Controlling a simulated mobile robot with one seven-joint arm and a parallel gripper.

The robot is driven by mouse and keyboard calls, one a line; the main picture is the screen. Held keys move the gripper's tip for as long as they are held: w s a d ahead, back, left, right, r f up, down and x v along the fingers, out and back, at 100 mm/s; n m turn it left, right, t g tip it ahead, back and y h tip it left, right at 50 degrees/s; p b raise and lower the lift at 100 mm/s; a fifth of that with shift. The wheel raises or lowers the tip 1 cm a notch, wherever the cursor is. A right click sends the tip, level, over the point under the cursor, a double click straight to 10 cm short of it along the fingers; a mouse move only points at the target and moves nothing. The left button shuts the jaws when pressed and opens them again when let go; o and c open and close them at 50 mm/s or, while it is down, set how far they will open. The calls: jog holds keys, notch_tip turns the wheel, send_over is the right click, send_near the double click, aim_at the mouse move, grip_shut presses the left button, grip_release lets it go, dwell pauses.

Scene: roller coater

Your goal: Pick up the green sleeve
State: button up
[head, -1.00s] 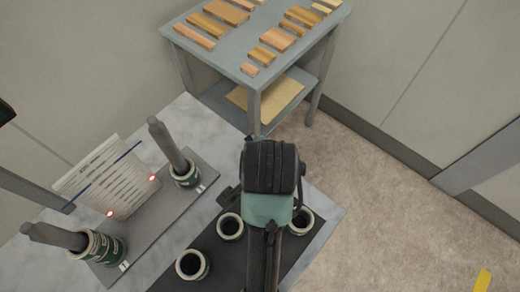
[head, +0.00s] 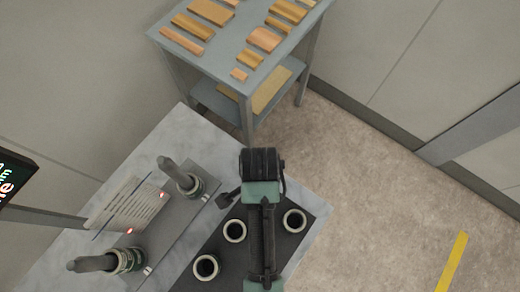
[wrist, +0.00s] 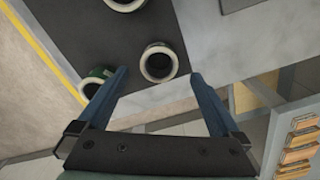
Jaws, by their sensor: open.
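Several short sleeves with pale rims and dark openings stand on a black mat. In the head view they are a middle one (head: 234,231), a front one (head: 207,267) and a right one (head: 294,220). In the wrist view a sleeve with a plainly green side (wrist: 94,84) stands partly behind the left finger. Another sleeve (wrist: 158,62) shows between the fingertips, its side colour unclear. My gripper (wrist: 160,74) is open and empty, above the mat's edge. I cannot tell whether it touches anything. In the head view my arm covers part of the mat.
The mat (head: 240,262) lies on a grey table (head: 160,150). A grey shelf stand (head: 215,62) with wooden pieces stands behind. Floor is clear at right.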

jog(key=shift+d+f+p, duration=0.15)
jog(key=shift+f+p, duration=0.2)
jog(key=shift+f, duration=1.1)
jog(key=shift+d+f+p, duration=0.1)
jog(key=shift+f+p, duration=0.2)
jog(key=shift+f, duration=1.15)
jog(key=c, duration=1.3)
